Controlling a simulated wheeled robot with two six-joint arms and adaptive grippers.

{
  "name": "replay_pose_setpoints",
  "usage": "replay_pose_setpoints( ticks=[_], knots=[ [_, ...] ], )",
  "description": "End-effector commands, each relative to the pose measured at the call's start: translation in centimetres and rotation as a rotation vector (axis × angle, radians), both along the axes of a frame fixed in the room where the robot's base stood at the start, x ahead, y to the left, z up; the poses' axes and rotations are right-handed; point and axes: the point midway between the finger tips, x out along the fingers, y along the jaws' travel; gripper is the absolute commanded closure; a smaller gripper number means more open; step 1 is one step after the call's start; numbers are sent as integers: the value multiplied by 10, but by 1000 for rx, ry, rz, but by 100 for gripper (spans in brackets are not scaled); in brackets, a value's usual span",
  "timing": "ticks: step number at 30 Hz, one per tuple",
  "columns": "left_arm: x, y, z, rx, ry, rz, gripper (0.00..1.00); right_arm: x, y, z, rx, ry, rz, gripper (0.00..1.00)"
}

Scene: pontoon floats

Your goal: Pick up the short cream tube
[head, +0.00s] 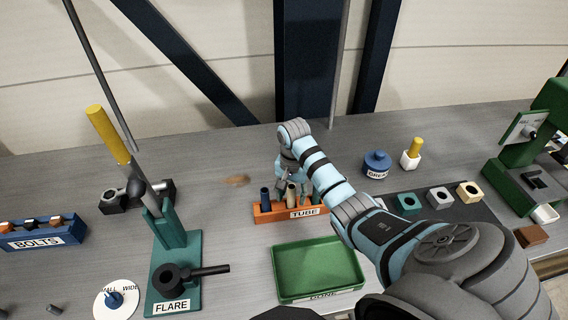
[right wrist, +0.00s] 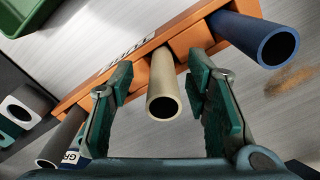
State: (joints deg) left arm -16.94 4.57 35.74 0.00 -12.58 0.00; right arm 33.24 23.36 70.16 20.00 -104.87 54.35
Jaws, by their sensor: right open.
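The short cream tube (head: 290,193) stands in the orange rack labelled TUBE (head: 265,213), between a dark blue tube (head: 264,197) and a grey tube. In the right wrist view the cream tube (right wrist: 163,95) points its open end at the camera. My right gripper (head: 287,181) is above the rack. In the right wrist view its open fingers (right wrist: 158,88) are on either side of the cream tube, with a gap visible on each side. The grey tube (right wrist: 62,142) is partly hidden behind the left finger. My left gripper is not in view.
A green tray (head: 318,268) lies in front of the rack. The teal FLARE tool (head: 172,270) with a yellow-handled lever stands to the left. A blue BOLTS bin (head: 45,232) is at far left. A dark mat with several blocks and a green press (head: 535,150) are at right.

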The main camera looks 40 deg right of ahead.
Motion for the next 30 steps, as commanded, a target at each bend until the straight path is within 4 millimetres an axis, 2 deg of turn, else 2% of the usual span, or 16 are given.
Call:
replay_pose_setpoints(
  ticks=[3, 8, 16, 25, 30],
  knots=[
    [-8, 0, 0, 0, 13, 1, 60, -2, -3, -7, 0, -1, -5, 56],
    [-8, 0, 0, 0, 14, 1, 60, -2, -2, -7, 0, -2, -5, 58],
    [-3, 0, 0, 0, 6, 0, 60, -1, -2, -7, 0, -1, -3, 100],
    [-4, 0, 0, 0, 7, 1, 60, -1, -1, -6, 0, -2, -2, 100],
    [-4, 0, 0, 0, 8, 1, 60, 2, 1, 2, 0, -2, 3, 100]
  ],
)
